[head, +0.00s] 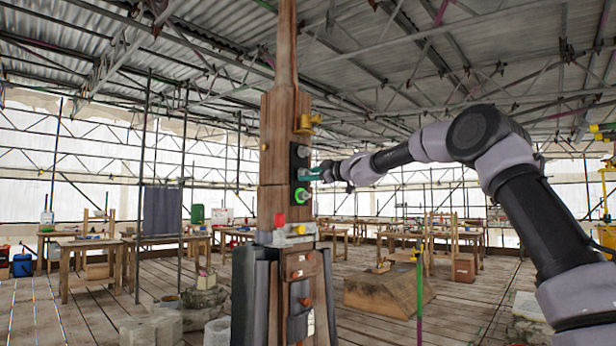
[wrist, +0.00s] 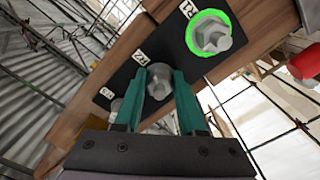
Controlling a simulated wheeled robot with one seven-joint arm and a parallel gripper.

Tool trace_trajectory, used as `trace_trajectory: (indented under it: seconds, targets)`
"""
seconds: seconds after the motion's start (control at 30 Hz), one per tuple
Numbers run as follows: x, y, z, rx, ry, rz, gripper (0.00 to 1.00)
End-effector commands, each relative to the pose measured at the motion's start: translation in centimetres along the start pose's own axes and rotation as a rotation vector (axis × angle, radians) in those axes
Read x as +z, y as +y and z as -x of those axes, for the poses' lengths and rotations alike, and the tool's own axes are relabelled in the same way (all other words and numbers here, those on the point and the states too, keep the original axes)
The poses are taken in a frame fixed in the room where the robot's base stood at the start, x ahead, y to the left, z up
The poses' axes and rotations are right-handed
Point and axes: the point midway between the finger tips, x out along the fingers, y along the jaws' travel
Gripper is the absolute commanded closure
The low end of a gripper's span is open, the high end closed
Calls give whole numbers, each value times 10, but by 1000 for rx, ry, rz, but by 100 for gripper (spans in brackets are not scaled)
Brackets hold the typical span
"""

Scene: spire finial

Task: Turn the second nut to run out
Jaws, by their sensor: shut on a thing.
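A black plate (head: 294,165) is fixed to the wooden spire post (head: 272,210) and carries a column of nuts. In the wrist view the plate (wrist: 180,52) bears the labels R1, R2 and a third that looks like R3. My gripper (wrist: 160,74) has its teal fingers shut on the second nut (wrist: 159,88), beside label R2. The fingers hide part of this nut. The first nut (wrist: 213,38), at R1, has a bright green ring around it. The third nut (wrist: 117,106) is partly hidden behind a finger. In the head view my gripper (head: 314,174) reaches the plate from the right.
A yellow fitting (head: 307,123) sticks out from the post above the plate. A red knob (head: 280,220) and a grey metal piece (head: 296,236) sit below it. Workbenches (head: 90,262) and scaffolding stand around.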

Motion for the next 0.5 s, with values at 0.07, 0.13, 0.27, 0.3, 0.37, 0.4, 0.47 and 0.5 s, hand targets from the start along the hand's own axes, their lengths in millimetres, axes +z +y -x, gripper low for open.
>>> trace_trajectory:
  seconds: [0.07,0.13,0.27,0.3,0.37,0.4,0.47,0.5]
  targets:
    - [3,-1,0,-2,-3,64,100]
    - [3,0,0,-2,-4,122,100]
    - [3,0,0,-2,-3,214,100]
    - [3,0,0,-2,-3,241,100]
    - [2,0,0,-2,-3,275,100]
    - [3,1,0,-2,-3,295,100]
    - [2,1,0,-2,-2,322,100]
    - [2,1,0,-2,-2,338,100]
